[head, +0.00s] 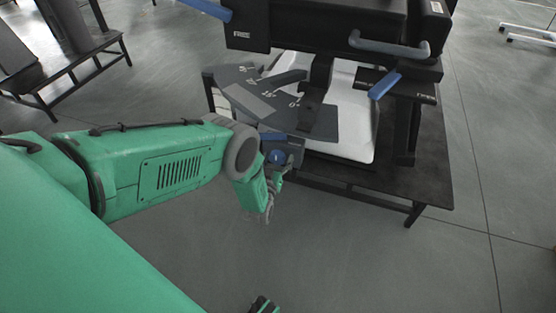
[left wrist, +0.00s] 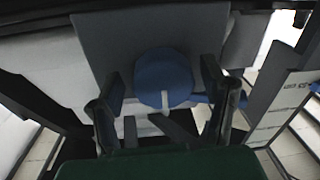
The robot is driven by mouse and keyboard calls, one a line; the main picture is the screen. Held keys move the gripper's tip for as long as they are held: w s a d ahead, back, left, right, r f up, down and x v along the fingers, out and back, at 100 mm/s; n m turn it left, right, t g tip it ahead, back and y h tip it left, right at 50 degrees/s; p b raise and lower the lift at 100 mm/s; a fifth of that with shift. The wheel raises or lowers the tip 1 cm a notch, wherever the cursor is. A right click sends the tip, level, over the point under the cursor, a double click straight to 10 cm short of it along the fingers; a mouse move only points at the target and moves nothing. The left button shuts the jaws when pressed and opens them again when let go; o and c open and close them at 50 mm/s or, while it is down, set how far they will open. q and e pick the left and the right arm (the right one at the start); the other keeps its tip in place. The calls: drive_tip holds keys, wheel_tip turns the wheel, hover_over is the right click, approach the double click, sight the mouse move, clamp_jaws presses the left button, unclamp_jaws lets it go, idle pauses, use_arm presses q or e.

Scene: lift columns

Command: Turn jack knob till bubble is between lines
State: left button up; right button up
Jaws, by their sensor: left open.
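The blue jack knob (head: 277,156) sits on the front corner of the dark machine, just beyond my left gripper (head: 268,203). In the left wrist view the round blue knob (left wrist: 163,76) lies ahead, in line with the gap between the two fingers of my left gripper (left wrist: 164,102). The fingers stand apart on either side of its lower part, and I see no clear contact. A narrow pale mark shows at the knob's lower edge. I cannot make out the bubble or its lines in either view.
The machine has a grey panel (head: 265,95) and a white tray-like part (head: 345,118), and stands on a black table (head: 425,182). Blue-ended levers (head: 384,85) jut out above. Another bench (head: 62,70) stands at the left. The floor in front is clear.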

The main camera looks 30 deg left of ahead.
use_arm(q)
drive_tip(key=shift+a+f, duration=0.1)
drive_tip(key=shift+a, duration=0.05)
drive_tip(key=shift+c, duration=0.9)
drive_tip(key=shift+a, duration=0.1)
drive_tip(key=c, duration=1)
drive_tip(key=shift+m, duration=0.4)
drive_tip(key=m, duration=0.3)
drive_tip(key=shift+m, duration=0.4)
drive_tip(key=shift+s+f+m+t, duration=0.1)
drive_tip(key=shift+m+t, duration=0.2)
drive_tip(key=shift+m, duration=2)
drive_tip(key=shift+d, duration=0.2)
